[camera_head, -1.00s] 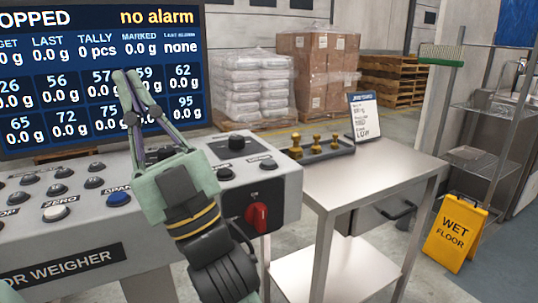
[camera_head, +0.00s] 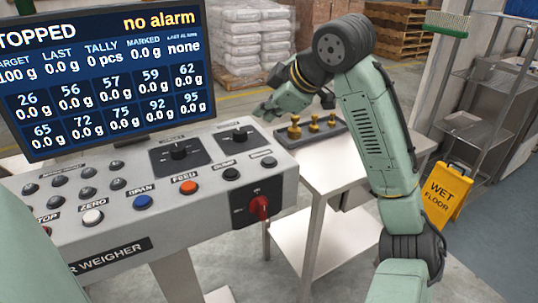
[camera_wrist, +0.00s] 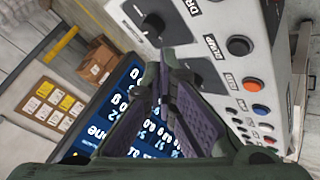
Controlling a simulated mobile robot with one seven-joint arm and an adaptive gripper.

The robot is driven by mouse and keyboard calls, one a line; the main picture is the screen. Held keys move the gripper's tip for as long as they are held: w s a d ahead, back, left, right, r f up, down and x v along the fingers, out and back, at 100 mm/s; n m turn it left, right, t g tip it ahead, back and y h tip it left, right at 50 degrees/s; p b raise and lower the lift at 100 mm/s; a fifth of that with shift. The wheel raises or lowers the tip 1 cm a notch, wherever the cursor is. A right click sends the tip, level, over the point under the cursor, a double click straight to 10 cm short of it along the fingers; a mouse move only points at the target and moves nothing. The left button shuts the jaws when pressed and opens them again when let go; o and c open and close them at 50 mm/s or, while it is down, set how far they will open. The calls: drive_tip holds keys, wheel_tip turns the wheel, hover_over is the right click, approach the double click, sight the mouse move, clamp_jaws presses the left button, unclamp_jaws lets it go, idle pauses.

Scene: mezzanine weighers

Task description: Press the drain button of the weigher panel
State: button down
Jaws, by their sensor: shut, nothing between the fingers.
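The weigher panel (camera_head: 190,210) is a grey sloped console with labelled buttons. My gripper (camera_head: 266,112) hovers near the panel's far right corner, apart from the drain button. In the wrist view its fingers (camera_wrist: 165,65) are together and empty.
A screen (camera_head: 105,75) stands behind the panel. Two dark knobs sit on the panel's rear part, and a red rotary switch (camera_head: 259,207) is on its front face. A steel table (camera_head: 330,172) on the right holds a tray of brass weights (camera_head: 314,124).

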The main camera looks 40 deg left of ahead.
sight(267, 161)
drive_tip(key=shift+f+b, duration=2)
drive_tip(key=shift+f, duration=2.45)
drive_tip(key=shift+f, duration=0.4)
drive_tip(key=shift+f+b, duration=0.4)
drive_tip(key=shift+f, duration=0.05)
drive_tip(key=shift+r+p, duration=0.85)
drive_tip(key=shift+r, duration=0.05)
